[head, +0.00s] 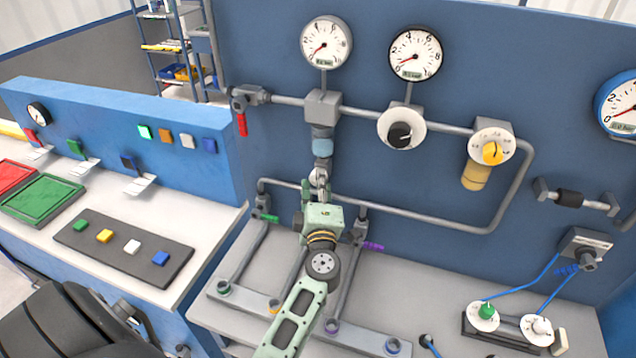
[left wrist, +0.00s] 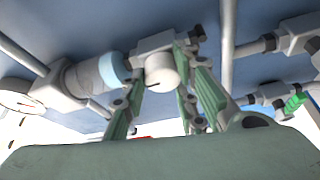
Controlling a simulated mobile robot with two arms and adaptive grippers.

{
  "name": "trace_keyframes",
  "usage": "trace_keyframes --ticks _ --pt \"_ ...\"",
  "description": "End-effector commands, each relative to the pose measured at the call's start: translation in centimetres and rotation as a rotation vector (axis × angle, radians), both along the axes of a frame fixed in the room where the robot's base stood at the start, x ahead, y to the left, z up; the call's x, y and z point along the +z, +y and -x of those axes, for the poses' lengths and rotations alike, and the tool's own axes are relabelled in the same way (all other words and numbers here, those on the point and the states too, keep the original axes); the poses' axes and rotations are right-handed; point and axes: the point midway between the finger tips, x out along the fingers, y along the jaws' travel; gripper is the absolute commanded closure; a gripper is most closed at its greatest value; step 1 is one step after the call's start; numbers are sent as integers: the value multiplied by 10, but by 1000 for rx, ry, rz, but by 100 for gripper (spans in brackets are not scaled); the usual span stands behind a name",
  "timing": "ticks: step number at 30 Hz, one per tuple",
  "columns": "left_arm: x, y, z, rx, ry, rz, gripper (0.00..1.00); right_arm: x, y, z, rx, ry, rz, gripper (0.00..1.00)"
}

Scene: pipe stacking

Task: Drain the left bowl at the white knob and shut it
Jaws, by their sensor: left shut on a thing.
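The left bowl (head: 322,146), a pale blue see-through cup, hangs under a grey block on the pipe, below the left gauge. It also shows in the left wrist view (left wrist: 92,74) as a grey cylinder with a light blue band. The white knob (head: 317,174) is at the bottom of the bowl's fitting, and in the left wrist view (left wrist: 161,72) its round face shows with a dark mark. My left gripper (head: 318,184) is shut on the white knob, with one green finger on each side of it. The gripper partly hides the knob in the head view. My right gripper is out of view.
Two gauges (head: 326,42) (head: 415,52) stand above the pipe. A red-handled valve (head: 241,122) is to the left, a black knob (head: 400,135) and yellow knob (head: 492,152) to the right. Green (head: 268,217) and purple (head: 373,246) valve handles sit close below the gripper.

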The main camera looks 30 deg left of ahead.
Motion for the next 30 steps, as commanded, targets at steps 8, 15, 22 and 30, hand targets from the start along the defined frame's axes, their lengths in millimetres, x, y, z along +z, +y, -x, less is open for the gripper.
trace_keyframes --ticks 8,15,22,30 --pt "9 -1 -3 -5 -16 -4 66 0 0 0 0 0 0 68" --pt "6 -1 -2 -3 -11 -3 59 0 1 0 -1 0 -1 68" --pt "3 -1 0 -2 -6 -2 59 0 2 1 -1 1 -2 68" --pt "-1 -22 28 -2 -5 1 59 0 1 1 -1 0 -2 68"
